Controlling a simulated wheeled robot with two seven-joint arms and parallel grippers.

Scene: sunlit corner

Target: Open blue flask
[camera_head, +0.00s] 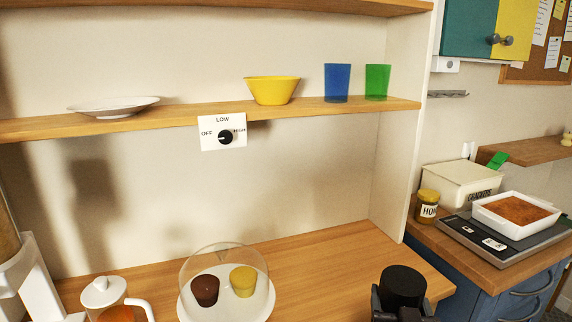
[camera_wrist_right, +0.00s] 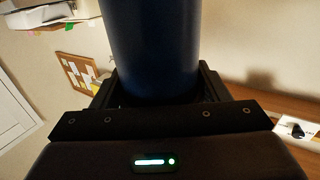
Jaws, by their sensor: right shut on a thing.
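The blue flask (camera_wrist_right: 152,45) stands between the jaws of my right gripper (camera_wrist_right: 158,88) in the right wrist view, as a dark blue cylinder. In the head view my right gripper (camera_head: 402,308) is at the bottom edge, right of centre, shut around the flask. There the flask's round black lid (camera_head: 403,281) shows from above and is on the flask. The flask's blue body is hidden in the head view. My left gripper is not in view.
The shelf above holds a plate (camera_head: 113,106), yellow bowl (camera_head: 272,90), blue cup (camera_head: 337,82) and green cup (camera_head: 377,81). The counter's middle is clear.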

